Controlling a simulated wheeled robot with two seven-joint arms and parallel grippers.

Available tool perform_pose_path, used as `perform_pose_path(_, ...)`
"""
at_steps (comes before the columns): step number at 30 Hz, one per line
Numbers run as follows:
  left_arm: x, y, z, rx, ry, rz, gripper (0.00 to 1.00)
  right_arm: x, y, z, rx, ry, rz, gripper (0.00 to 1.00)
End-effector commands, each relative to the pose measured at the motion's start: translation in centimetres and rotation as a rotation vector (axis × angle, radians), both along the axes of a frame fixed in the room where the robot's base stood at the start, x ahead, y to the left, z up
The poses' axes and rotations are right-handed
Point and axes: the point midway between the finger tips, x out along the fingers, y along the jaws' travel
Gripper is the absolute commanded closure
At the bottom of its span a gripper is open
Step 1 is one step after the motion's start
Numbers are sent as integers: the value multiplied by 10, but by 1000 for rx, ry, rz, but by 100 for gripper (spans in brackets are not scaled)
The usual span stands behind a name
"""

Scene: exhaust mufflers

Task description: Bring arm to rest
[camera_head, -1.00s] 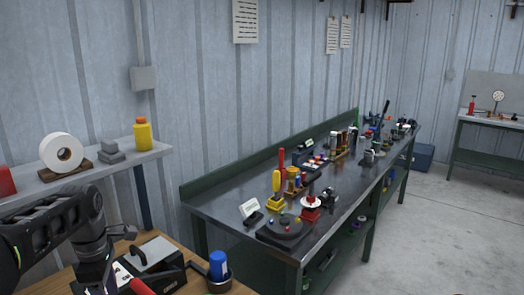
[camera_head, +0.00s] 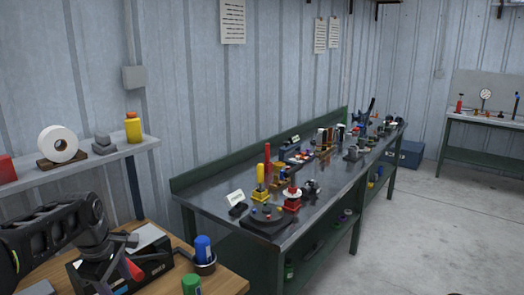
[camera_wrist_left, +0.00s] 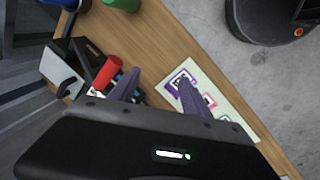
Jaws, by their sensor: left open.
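My left arm comes in from the left in the head view, with its gripper (camera_head: 112,268) low over the wooden table (camera_head: 232,281). In the left wrist view the two fingers of this gripper (camera_wrist_left: 158,92) are spread apart with nothing between them. Below them lie the bare wood and a pale sheet with coloured pictures (camera_wrist_left: 208,98). A red cylinder (camera_wrist_left: 106,72) shows just left of the fingers, by a dark box (camera_wrist_left: 88,58). I cannot tell whether the gripper touches it. My right gripper is in neither view.
A blue-capped bottle (camera_head: 203,248) stands in a round holder, with a green cylinder (camera_head: 191,284) nearer. A wall shelf (camera_head: 85,166) holds a white roll (camera_head: 58,144) and a yellow bottle (camera_head: 133,128). A long metal bench (camera_head: 212,207) carries many small parts. Floor at right is clear.

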Motion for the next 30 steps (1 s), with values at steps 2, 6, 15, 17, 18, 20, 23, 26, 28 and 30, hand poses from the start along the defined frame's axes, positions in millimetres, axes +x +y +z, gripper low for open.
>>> perform_pose_path(2, 14, -11, -11, 17, -52, -114, 44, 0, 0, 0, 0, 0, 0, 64)
perform_pose_path(6, 39, -42, -46, 62, -144, -354, 44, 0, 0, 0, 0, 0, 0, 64)
perform_pose_path(15, 20, -162, -216, 169, -286, -995, 44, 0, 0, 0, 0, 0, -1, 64)
perform_pose_path(17, -5, -186, -252, 176, -294, -1098, 44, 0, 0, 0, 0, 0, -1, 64)
perform_pose_path(18, -26, -201, -275, 174, -293, -1158, 44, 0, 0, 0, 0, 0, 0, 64)
perform_pose_path(20, -60, -221, -305, 163, -287, -1235, 44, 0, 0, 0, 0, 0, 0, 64)
perform_pose_path(23, -123, -250, -343, 110, -254, -1320, 44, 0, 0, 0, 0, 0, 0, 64)
perform_pose_path(26, -182, -271, -366, 25, -201, -1346, 44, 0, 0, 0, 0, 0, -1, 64)
perform_pose_path(28, -215, -282, -375, -37, -158, -1353, 44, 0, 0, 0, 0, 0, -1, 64)
perform_pose_path(30, -239, -289, -381, -87, -125, -1359, 44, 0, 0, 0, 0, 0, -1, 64)
